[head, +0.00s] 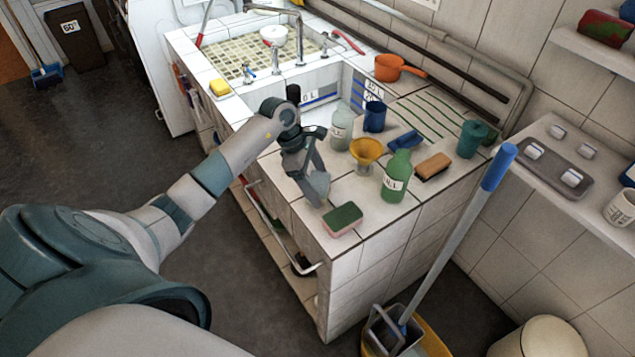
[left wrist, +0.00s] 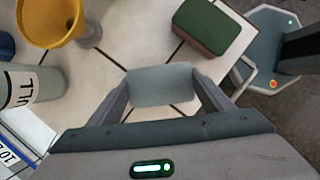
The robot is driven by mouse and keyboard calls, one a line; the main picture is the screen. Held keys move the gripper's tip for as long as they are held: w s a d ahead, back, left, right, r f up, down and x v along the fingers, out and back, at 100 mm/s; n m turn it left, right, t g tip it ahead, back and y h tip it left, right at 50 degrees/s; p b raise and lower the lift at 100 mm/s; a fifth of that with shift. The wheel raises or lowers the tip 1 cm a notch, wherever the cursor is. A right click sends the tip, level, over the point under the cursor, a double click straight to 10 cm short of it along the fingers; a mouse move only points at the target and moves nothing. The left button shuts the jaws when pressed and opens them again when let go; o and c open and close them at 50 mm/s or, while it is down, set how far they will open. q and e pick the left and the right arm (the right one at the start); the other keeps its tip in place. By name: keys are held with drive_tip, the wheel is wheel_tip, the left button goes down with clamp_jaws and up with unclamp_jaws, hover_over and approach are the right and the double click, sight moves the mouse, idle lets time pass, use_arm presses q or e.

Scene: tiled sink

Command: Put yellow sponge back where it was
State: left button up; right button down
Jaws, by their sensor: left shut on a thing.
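The yellow sponge (head: 220,87) lies on the tiled rim at the front left of the sink, well to the left of and behind my left gripper. My left gripper (head: 314,190) points down over the near part of the tiled counter. It is shut on a pale grey-blue block (left wrist: 160,85), which shows between the two fingers in the left wrist view; what the block is I cannot tell for sure. A green-topped pinkish sponge (head: 343,219) lies on the counter corner just right of the gripper, apart from it. It also shows in the left wrist view (left wrist: 203,27). My right gripper is not in view.
A yellow funnel (head: 366,153), a green bottle (head: 396,176), a pale bottle (head: 341,128), a blue cup (head: 375,116) and an orange-brown brush (head: 433,167) stand or lie right of the gripper. The sink basin (head: 262,58) and faucet (head: 299,40) are behind.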

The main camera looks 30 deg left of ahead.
use_arm(q)
drive_tip(key=shift+f, duration=0.45)
drive_tip(key=shift+f, duration=0.2)
drive_tip(key=o, duration=1)
drive_tip(key=shift+r, duration=0.1)
